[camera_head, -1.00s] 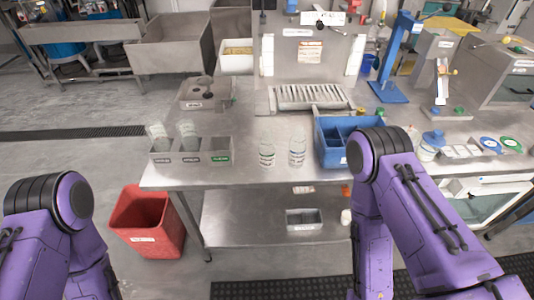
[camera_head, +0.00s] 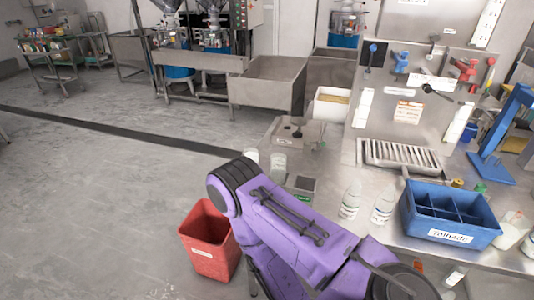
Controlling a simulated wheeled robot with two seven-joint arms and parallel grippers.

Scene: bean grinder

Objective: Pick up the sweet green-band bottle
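Two clear bottles with white labels, a left one (camera_head: 350,198) and a right one (camera_head: 383,206), stand upright side by side on the steel table, left of the blue bin. Two more pale bottles, one (camera_head: 278,166) and another (camera_head: 251,155), stand further left behind my purple arm, which hides their lower parts. I cannot make out a green band on any bottle. A green label shows on the holder (camera_head: 303,187) beside them. Neither of my grippers is in view; only purple arm links cross the lower middle.
The blue divided bin (camera_head: 449,236) stands right of the bottles. A slatted metal tray (camera_head: 400,155) lies behind them. A red bin (camera_head: 208,240) stands on the floor left of the table. Open grey floor lies at the left.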

